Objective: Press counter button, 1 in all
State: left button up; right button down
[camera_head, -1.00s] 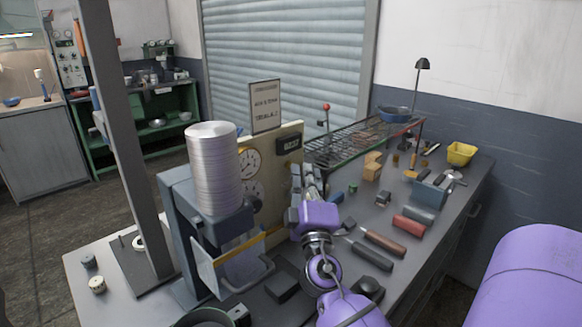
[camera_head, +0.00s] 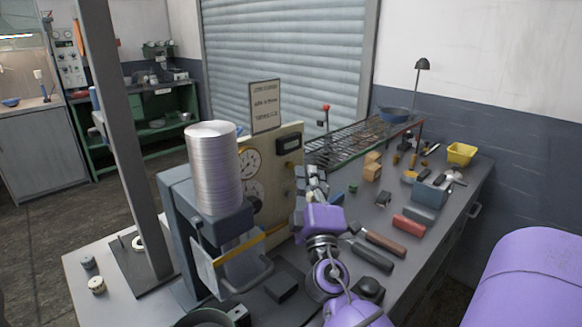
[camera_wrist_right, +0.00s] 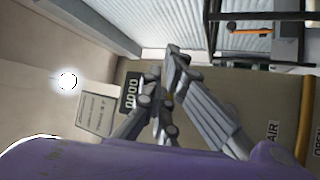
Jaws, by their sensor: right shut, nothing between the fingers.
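The counter (camera_head: 289,143) is a small dark box with a digit window, at the upper right of the upright beige panel (camera_head: 278,207). In the right wrist view the counter (camera_wrist_right: 130,92) shows a row of pale digits, apparently zeros, left of the fingers. I cannot make out its button clearly. My right gripper (camera_head: 311,170) is shut and empty, in front of the panel's right edge, below and right of the counter. Its grey fingers (camera_wrist_right: 168,66) cover part of the panel in the wrist view. I cannot tell whether they touch anything. My left gripper is not in view.
A wire rack (camera_head: 345,142) stands behind my right gripper. Tools, a red cylinder (camera_head: 408,224) and a yellow bin (camera_head: 461,153) occupy the bench to the right.

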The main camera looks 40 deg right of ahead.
jog(key=shift+s+d, duration=0.2)
jog(key=shift+s, duration=2.3)
